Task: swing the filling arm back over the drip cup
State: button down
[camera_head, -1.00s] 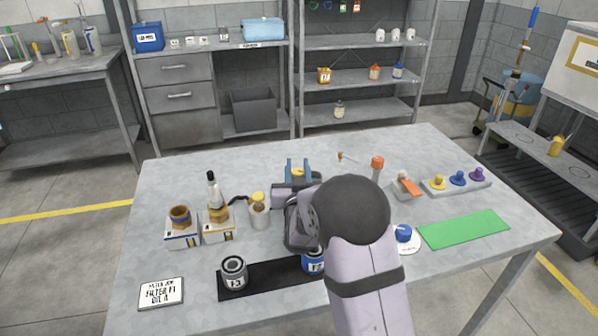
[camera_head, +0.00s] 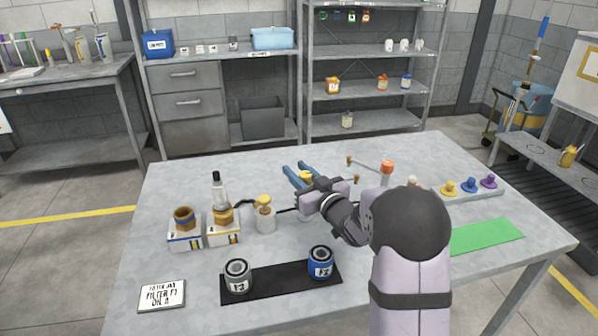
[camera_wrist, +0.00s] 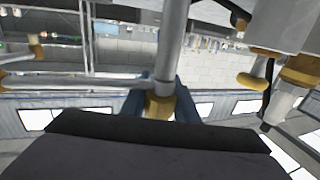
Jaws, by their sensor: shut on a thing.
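My gripper (camera_head: 300,175) is at the table's middle, its two blue fingers pointing away to the back left. It is shut on a yellow fitting (camera_head: 306,176), apparently part of the filling arm. In the wrist view, the yellow fitting (camera_wrist: 160,105) sits between the blue fingers, with a grey metal post above it and a bar running left. A white yellow-topped vessel (camera_head: 264,215), possibly the drip cup, stands left of my gripper, apart from the fingers. A dark bent spout (camera_head: 241,203) shows at its left. My wrist hides what lies under the fitting.
Two boxed filters (camera_head: 185,232) (camera_head: 222,228) stand at left. A grey jar (camera_head: 237,275) and a blue jar (camera_head: 320,263) sit on a black mat (camera_head: 280,283). An orange-topped post (camera_head: 386,170), colored knobs (camera_head: 470,185) and a green mat (camera_head: 488,236) are right.

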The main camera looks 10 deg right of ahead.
aim_at(309, 182)
dwell(0.4)
jog(key=c, duration=1.4)
grip_release()
jog(key=shift+b+v, duration=0.5)
jog(key=shift+v, duration=3.2)
